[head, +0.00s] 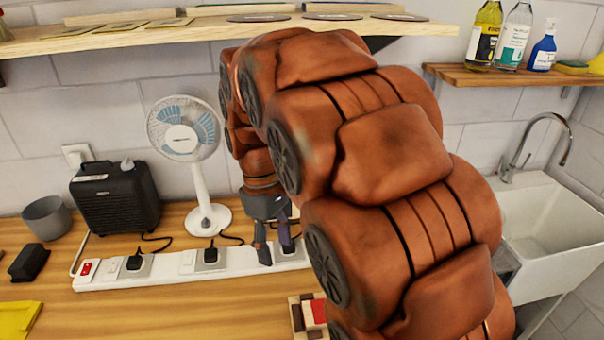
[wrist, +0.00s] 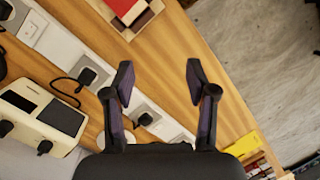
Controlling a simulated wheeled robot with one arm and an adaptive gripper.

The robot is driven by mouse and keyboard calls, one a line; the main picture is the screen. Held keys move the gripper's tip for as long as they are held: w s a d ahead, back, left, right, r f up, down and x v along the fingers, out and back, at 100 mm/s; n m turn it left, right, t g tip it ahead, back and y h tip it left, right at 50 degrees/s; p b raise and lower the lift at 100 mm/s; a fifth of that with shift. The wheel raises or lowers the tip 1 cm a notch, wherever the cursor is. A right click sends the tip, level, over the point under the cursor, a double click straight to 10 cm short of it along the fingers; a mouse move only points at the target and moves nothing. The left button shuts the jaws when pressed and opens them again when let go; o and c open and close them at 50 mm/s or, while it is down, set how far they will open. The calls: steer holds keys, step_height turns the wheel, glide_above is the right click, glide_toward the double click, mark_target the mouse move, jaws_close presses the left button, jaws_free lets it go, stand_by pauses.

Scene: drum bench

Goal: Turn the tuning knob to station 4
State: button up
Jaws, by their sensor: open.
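In the head view I do not see the device; my arm covers much of the bench. My gripper (head: 276,255) points down over the power strip, and in the wrist view (wrist: 159,68) its fingers are apart and empty, clear of the device.
A white power strip (head: 165,267) with black plugs runs along the bench. A fan (head: 184,140), a black box (head: 115,198) and a grey cup (head: 47,217) stand behind it. A small box with a red item (head: 318,311) is at the front. A sink (head: 550,240) is right.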

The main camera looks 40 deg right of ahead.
steer(key=w+d+f+n, duration=0.2)
steer(key=w+d+n, duration=0.2)
steer(key=w, duration=0.5)
steer(key=w+d+f+n, duration=0.25)
steer(key=w+d, duration=0.25)
steer(key=w, duration=0.4)
steer(key=w+d+n+t, duration=0.1)
steer(key=w+d, duration=0.2)
steer(key=d, duration=0.2)
steer(key=w+d+r+n+t, duration=0.1)
steer(key=w+d, duration=0.2)
steer(key=d, duration=0.3)
steer(key=w+d+r+n+t, duration=0.1)
steer(key=w+d, duration=0.3)
steer(key=d, duration=0.1)
steer(key=shift+d+r+b, duration=0.2)
steer(key=shift+d+b, duration=0.15)
steer(key=shift+d, duration=0.05)
steer(key=shift+w+d+f+p, duration=0.1)
steer(key=shift+f+p, duration=0.65)
steer(key=shift+f, duration=1.2)
steer(key=shift+w+f+p, duration=0.1)
steer(key=shift+f+p, duration=0.65)
steer(key=shift+f, duration=1.15)
jaws_close()
